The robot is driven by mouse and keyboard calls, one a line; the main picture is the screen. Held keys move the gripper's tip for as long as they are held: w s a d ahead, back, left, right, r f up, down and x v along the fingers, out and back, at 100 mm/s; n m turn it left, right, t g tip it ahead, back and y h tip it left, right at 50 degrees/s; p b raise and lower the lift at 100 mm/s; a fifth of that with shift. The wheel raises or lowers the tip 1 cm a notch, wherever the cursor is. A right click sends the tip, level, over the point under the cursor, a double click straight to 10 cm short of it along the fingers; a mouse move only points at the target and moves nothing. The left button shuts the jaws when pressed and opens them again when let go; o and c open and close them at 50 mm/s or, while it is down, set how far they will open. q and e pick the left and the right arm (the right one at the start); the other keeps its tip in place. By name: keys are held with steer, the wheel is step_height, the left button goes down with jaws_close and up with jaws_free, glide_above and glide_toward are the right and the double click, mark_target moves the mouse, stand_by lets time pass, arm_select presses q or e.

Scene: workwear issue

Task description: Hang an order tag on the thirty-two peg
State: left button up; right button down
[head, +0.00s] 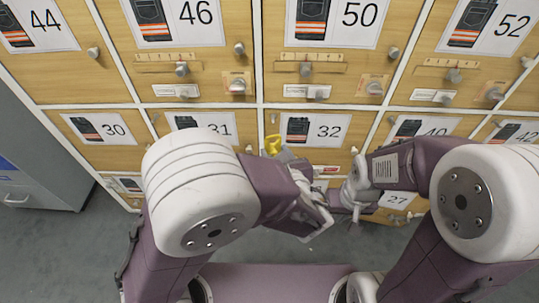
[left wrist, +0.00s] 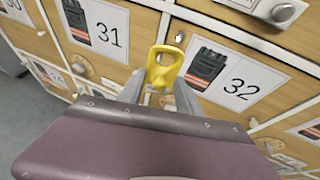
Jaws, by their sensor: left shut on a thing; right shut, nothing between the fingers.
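The yellow order tag (head: 273,144) is in my left gripper (head: 284,158), in front of the drawer fronts. In the left wrist view the tag (left wrist: 163,68) stands up between the two grey fingers (left wrist: 160,90), with an opening in its upper part. My right gripper (head: 354,182) is shut and empty, to the right and partly hidden.
Drawers labelled 31 (head: 205,124) and 30 (head: 104,127) are to the left, and 40 (head: 424,126) to the right. Knobs and tag holders (head: 308,91) stick out from the row above. A grey cabinet (head: 35,160) stands at the left.

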arm_select(q)
steer(key=shift+w, duration=0.1)
steer(key=shift+w+f+b, duration=0.2)
steer(key=shift+w, duration=1.75)
steer(key=shift+w+f+b, duration=0.15)
steer(key=shift+w+b, duration=0.05)
steer(key=shift+w, duration=1.75)
steer(key=shift+w+f, duration=0.35)
steer(key=shift+w, duration=0.25)
steer(key=o, duration=1.4)
steer(key=shift+r, duration=0.1)
steer(key=shift+r, duration=0.1)
